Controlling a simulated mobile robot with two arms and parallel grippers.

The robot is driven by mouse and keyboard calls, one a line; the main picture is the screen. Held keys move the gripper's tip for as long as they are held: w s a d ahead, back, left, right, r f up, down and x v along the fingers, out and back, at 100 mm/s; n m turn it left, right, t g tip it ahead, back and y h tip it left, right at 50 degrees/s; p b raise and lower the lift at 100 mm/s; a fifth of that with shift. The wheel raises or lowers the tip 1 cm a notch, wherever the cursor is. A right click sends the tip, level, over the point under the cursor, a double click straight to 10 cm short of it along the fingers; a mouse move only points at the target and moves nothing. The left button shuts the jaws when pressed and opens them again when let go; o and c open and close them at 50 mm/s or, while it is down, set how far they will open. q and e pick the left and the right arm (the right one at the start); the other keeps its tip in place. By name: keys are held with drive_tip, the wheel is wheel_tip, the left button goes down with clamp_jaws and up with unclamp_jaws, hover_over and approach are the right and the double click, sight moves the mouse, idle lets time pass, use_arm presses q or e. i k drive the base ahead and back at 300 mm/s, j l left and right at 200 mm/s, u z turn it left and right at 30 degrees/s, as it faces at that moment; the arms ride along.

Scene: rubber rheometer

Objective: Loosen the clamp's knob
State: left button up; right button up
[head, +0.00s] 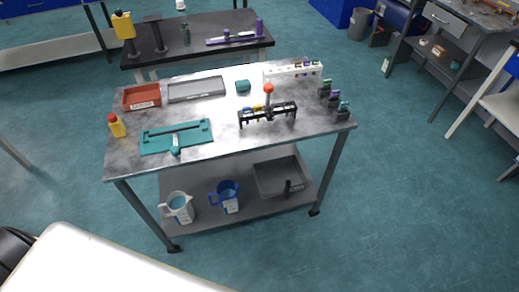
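I cannot tell for certain which thing is the clamp. A black rack-like frame (282,113) stands at the right middle of the grey metal table (222,122), with an upright post topped by an orange round knob (268,88). Small blue and yellow parts show in it. On the dark table behind lies a long purple device (231,39) with a purple upright part (259,26) at its right end. Whether either one is tight or loose is too small to tell. Neither of my grippers is in view.
The grey table also bears a teal board with a handle (160,139), a red tray (142,97), a grey tray (196,89), a yellow bottle (117,127) and a white rack (293,71). Jugs stand on its lower shelf (208,215). Open floor (400,200) lies to the right.

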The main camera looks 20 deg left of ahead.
sight(270, 116)
drive_tip(key=k+u, duration=0.1)
drive_tip(key=u, duration=0.3)
drive_tip(key=k+u, duration=0.1)
drive_tip(key=u, duration=0.25)
drive_tip(key=k+j+u, duration=0.1)
drive_tip(key=u, duration=0.3)
drive_tip(key=k+j+u, duration=0.1)
drive_tip(key=u, duration=0.3)
drive_tip(key=i+l+u, duration=0.1)
drive_tip(key=l+u, duration=0.85)
drive_tip(key=l, duration=0.15)
drive_tip(key=k+l+u, duration=0.15)
drive_tip(key=l+u, duration=0.35)
